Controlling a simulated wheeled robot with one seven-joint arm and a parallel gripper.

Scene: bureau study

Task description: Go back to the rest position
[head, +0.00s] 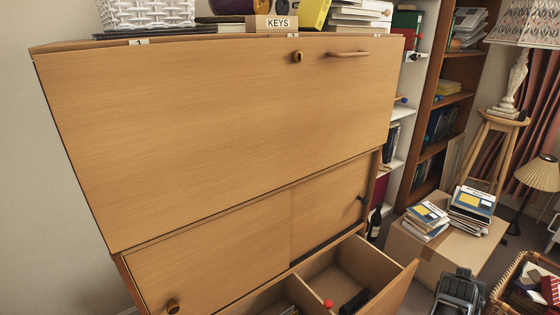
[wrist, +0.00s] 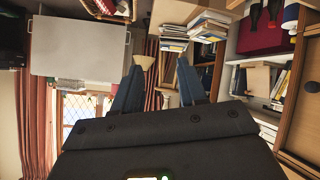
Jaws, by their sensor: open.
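In the wrist view my gripper (wrist: 158,63) shows two blue-grey fingers spread well apart, with nothing between them. It is held in open air, clear of the furniture. The wrist picture is turned over, with shelves and book stacks beyond the fingers. In the head view the wooden bureau (head: 215,130) fills the left and middle. Its large front flap is shut. Below it are sliding door panels (head: 215,255), and a drawer (head: 388,285) is pulled out at the bottom. A red round thing (head: 328,303) and a black object (head: 354,302) lie in the drawer.
A white basket (head: 147,14) and a KEYS block (head: 272,23) stand on the bureau top. At right are a cardboard box (head: 430,262) bearing books, a wooden stool (head: 490,150), a floor lamp (head: 537,176) and a wicker basket (head: 508,283). The open drawer juts out.

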